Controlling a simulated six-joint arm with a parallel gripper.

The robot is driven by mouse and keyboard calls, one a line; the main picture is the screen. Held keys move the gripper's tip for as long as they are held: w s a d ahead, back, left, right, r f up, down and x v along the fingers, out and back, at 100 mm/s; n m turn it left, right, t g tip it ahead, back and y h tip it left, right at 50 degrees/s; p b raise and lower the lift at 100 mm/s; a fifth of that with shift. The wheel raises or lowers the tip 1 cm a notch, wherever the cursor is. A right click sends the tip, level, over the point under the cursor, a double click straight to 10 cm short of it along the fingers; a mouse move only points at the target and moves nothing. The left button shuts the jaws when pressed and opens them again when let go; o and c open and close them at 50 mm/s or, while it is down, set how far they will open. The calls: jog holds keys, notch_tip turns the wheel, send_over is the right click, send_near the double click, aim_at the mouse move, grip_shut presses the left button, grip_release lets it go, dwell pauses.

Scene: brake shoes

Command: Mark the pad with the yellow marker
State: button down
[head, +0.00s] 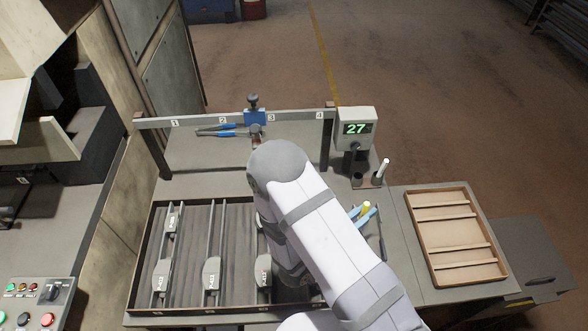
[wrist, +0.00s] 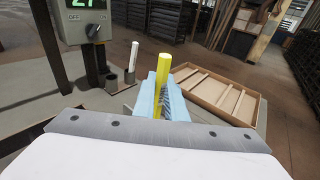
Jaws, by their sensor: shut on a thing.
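The yellow marker (wrist: 161,82) stands up between the pale blue fingers of my gripper (wrist: 160,100), which is shut on it. In the head view the marker (head: 366,208) shows as a small yellow tip between the fingers (head: 364,217), to the right of my arm. Its lower end is hidden. Brake shoes with grey labelled blocks (head: 213,268) lie in the dark tray (head: 148,250) to the left of my arm. My arm covers the tray's right part. I cannot tell which block is the pad in the task. The gripper is apart from the visible shoes.
A white marker (head: 383,169) stands in a cup, with an empty cup (head: 357,181) beside it. A display box (head: 356,128) reads 27. A wooden divided tray (head: 452,205) lies right.

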jog(key=s+a+r+n+t+y+p, duration=0.1)
jog(key=a+r+n+t+y+p, duration=0.2)
jog(key=a, duration=0.9)
jog(key=a+r+n+t+y+p, duration=0.1)
jog(key=a+n+t+y, duration=0.2)
jog(key=a, duration=0.9)
jog(key=s+a+r+g, duration=0.1)
jog(key=s+a+r, duration=0.2)
jog(key=s+a, duration=0.25)
jog(key=s+m+g+h, duration=0.1)
jog(key=m+h, duration=0.1)
jog(key=s+d+m+g+h, duration=0.1)
jog(key=s+m+g+h, duration=0.1)
jog(key=s+d+m+g+h, duration=0.1)
jog(key=s+m+g+h, duration=0.1)
jog(key=shift+s+d+p, duration=0.1)
jog(key=shift+s+p, duration=0.15)
jog(key=shift+p, duration=0.15)
jog(key=shift+f+b, duration=2.55)
jog(key=shift+f, duration=0.5)
jog(key=shift+r, duration=0.15)
